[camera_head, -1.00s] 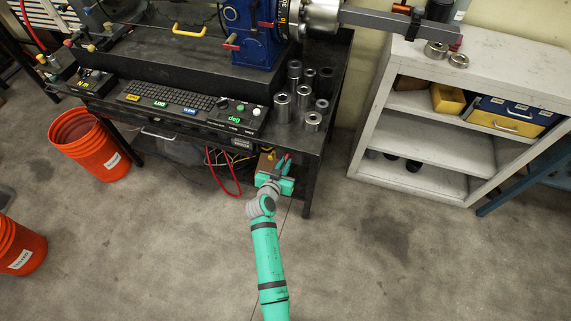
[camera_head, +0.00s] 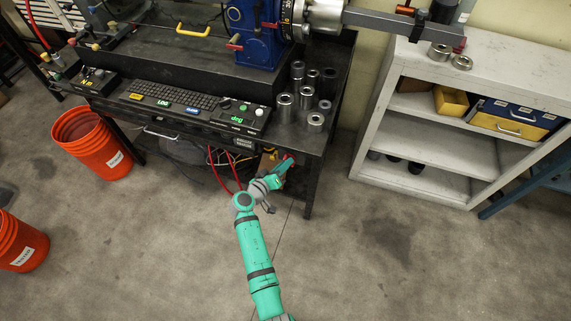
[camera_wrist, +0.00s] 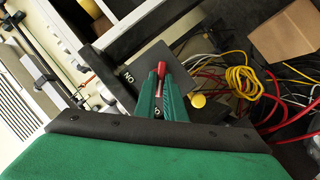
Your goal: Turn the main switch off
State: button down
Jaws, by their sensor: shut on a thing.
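The main switch shows in the wrist view as a dark plate (camera_wrist: 176,56) with a red lever (camera_wrist: 161,70). The letters "ON" stand on the plate left of the lever. A second label lower down is partly hidden by my fingers. My gripper (camera_wrist: 161,92) has its green fingers on both sides of the red lever and is shut on it. In the head view my gripper (camera_head: 284,166) is under the right end of the bench, with a bit of red at its tip. The switch is mostly hidden there.
The black bench (camera_head: 318,138) overhangs my gripper, with a leg close on its right. Red and yellow cables (camera_wrist: 240,80) and a cardboard box (camera_wrist: 288,35) lie near the switch. A grey shelf (camera_head: 420,122) stands at the right. The floor in front is clear.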

dwell(0.3)
jog(key=c, duration=1.8)
grip_release()
jog(key=shift+c, duration=0.2)
jog(key=v, duration=1.1)
jog(key=shift+f, duration=0.15)
jog(key=shift+w, duration=0.1)
